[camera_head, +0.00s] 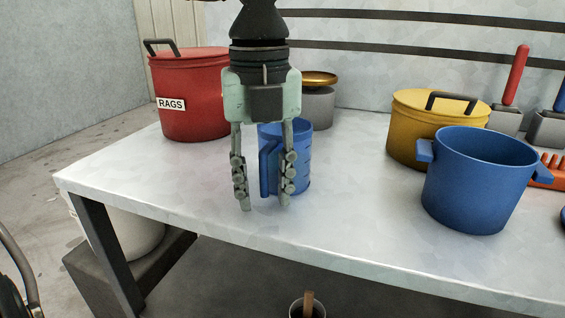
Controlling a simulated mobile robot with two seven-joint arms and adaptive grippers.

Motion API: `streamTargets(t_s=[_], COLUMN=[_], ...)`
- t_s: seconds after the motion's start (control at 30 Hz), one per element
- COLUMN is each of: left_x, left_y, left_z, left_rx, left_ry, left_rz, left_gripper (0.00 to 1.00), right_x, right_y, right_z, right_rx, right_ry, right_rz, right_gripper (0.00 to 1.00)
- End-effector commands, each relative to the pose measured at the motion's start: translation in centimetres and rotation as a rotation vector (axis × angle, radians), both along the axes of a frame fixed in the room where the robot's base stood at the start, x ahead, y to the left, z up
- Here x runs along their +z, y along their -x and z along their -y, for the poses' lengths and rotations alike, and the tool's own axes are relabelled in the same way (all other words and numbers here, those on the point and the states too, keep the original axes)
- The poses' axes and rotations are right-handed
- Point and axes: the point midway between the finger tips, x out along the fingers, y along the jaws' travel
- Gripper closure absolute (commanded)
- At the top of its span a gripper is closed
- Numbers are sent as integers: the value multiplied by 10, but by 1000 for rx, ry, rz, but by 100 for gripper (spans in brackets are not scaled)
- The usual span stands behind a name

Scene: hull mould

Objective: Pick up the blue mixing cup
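The blue mixing cup (303,160) stands upright on the pale table, with its handle toward the left. My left gripper (265,205) points down in front of the cup and hides part of it. Its two fingers are apart, and the cup's handle shows in the gap between them. I cannot tell whether the fingers are around the handle or only in front of it. No contact is clear. My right gripper is not in view.
A red lidded bin marked RAGS (190,100) stands to the left. A grey container with a gold top (318,105) is behind the cup. A yellow lidded pot (415,130) and a blue pot (475,185) stand right. The table's front left is clear.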

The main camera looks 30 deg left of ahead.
Motion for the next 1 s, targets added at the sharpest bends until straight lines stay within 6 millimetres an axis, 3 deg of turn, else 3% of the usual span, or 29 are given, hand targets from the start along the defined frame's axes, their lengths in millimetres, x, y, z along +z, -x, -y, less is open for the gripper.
streamTargets(t_s=[0.17, 0.43, 1.0], left_x=[0, 1, 9], left_y=[0, 0, -1], left_z=[0, 0, 0], left_rx=[0, 0, 0], left_ry=[0, 0, -1], left_rz=[0, 0, 2], left_gripper=[66, 99, 100], right_x=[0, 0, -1], right_y=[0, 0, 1], right_z=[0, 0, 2], right_rx=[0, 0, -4], right_ry=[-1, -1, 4], right_rz=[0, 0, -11], right_gripper=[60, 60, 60])
